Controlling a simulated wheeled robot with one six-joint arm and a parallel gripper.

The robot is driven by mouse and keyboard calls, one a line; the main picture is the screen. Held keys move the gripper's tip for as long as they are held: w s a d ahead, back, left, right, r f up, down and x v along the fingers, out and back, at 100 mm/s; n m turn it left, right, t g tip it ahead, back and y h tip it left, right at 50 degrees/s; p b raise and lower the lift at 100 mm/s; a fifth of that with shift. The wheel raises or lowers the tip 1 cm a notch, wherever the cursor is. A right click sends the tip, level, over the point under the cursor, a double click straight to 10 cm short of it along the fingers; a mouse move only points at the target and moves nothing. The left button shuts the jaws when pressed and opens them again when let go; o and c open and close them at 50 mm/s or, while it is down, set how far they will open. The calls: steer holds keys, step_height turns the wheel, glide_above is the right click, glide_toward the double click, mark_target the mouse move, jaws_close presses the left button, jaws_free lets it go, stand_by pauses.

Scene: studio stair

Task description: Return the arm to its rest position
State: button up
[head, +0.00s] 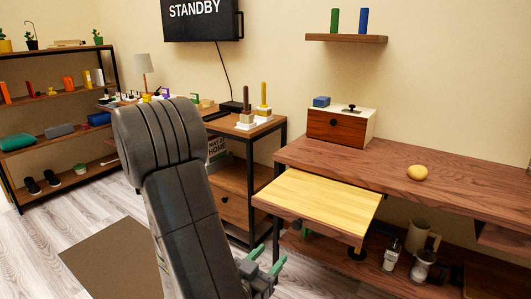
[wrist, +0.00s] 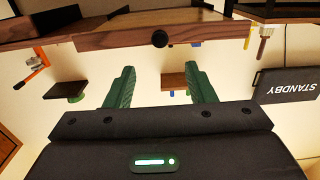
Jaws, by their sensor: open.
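My arm rises large in the middle of the head view and bends over at the top, its dark links running down to the bottom edge. My gripper (head: 268,258) is at the lower end, with green fingers apart and nothing between them. It is in front of the pale yellow pull-out board (head: 318,205) as seen in the picture, near the board's lower left side. In the wrist view my gripper (wrist: 162,72) also shows two green fingers spread apart and empty. That view is upside down, with the wall and the wooden underside ahead of the fingers.
A wooden desk (head: 450,188) holds a yellow rounded object (head: 417,172) and a drawer box (head: 340,125) with a blue block on top. Below stand a pitcher (head: 422,235) and bottles. A wall shelf (head: 346,38) hangs above. Open floor with a brown mat (head: 115,258) lies left.

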mark_target(295, 227)
steer(key=x, duration=1.3)
steer(key=shift+b, duration=0.3)
